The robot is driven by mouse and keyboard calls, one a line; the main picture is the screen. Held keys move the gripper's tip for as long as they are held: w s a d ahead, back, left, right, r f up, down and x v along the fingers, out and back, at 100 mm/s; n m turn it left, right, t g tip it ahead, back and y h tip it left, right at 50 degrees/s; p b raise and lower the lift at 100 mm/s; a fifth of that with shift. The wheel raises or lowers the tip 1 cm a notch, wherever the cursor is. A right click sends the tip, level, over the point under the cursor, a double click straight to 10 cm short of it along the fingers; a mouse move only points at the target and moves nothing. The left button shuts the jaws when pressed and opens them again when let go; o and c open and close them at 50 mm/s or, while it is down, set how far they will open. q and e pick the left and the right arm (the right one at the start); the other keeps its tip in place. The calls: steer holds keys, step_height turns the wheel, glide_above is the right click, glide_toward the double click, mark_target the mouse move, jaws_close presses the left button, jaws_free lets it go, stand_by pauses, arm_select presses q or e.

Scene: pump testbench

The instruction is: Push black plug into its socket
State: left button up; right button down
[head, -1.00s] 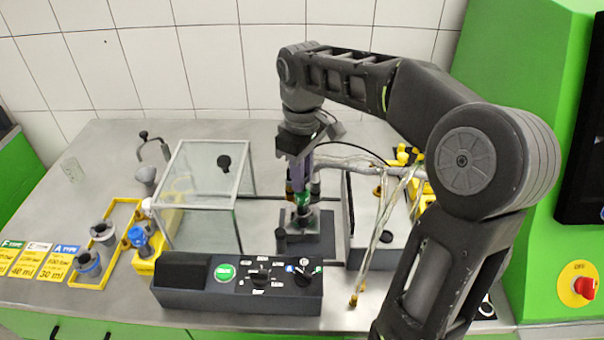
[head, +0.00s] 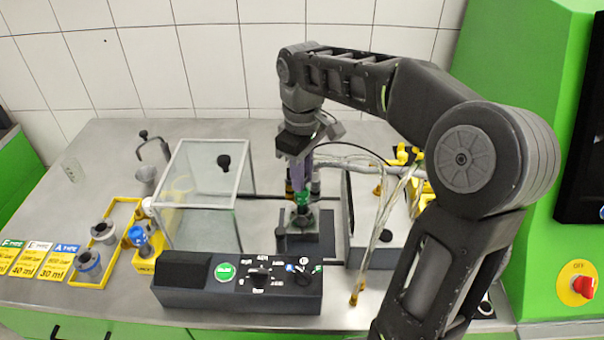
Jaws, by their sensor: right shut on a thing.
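My right gripper (head: 301,185) points down at the middle of the bench, above a small pump unit (head: 299,224) on a dark base plate (head: 328,250). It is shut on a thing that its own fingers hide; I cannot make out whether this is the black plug. Green and orange-brown parts show right at and below the fingertips. A thin black cable (head: 372,154) arcs from behind the wrist toward the right. The plug's socket cannot be made out. My left gripper is not in view.
A clear glass box (head: 205,220) stands left of the gripper. A control panel (head: 238,292) with knobs lies in front. A grey box (head: 372,215) and clear hoses (head: 376,245) are close on the right. Yellow holders (head: 106,245) stand at left.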

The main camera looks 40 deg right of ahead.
steer(key=shift+f, duration=0.15)
stand_by(0.4)
steer(key=shift+f+b, duration=0.35)
steer(key=shift+f, duration=0.05)
steer(key=shift+f, duration=0.3)
stand_by(0.9)
steer(key=c, duration=1.2)
jaws_free()
steer(key=shift+c, duration=0.2)
steer(key=shift+r, duration=0.1)
step_height(320, 180, up, 7)
steer(key=p, duration=0.5)
steer(key=shift+p, duration=0.4)
